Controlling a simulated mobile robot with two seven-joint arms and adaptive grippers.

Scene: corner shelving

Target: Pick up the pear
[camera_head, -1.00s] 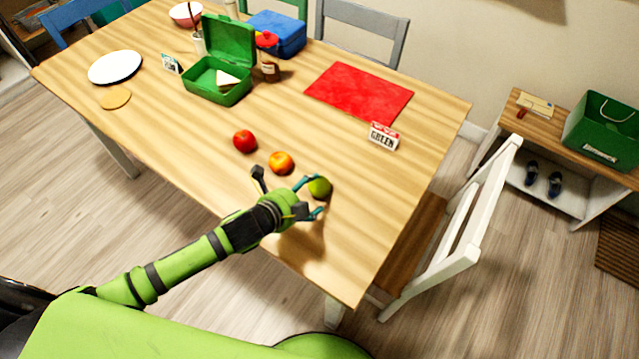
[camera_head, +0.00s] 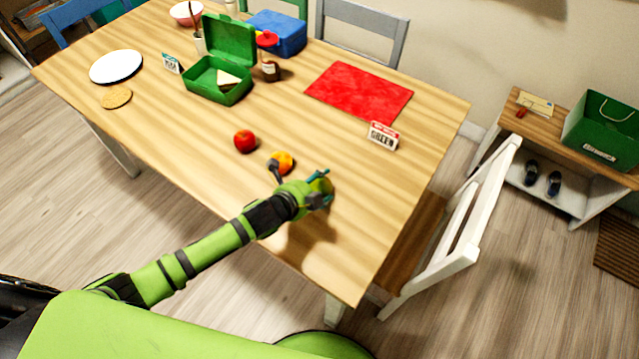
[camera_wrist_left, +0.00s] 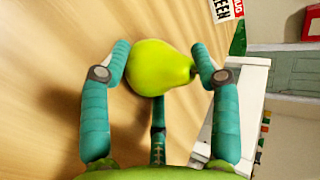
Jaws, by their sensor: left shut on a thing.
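The pear (camera_wrist_left: 158,68) is yellow-green and sits between the fingers of my left gripper (camera_wrist_left: 160,75) in the left wrist view. A finger presses on each side of it, and a third finger lies below it. In the head view, my left gripper (camera_head: 318,190) is over the right front part of the table, and the pear (camera_head: 324,184) is mostly hidden by the fingers. I cannot tell whether the pear touches the table. My right gripper does not show.
A white chair (camera_head: 455,225) stands at the table's right edge.

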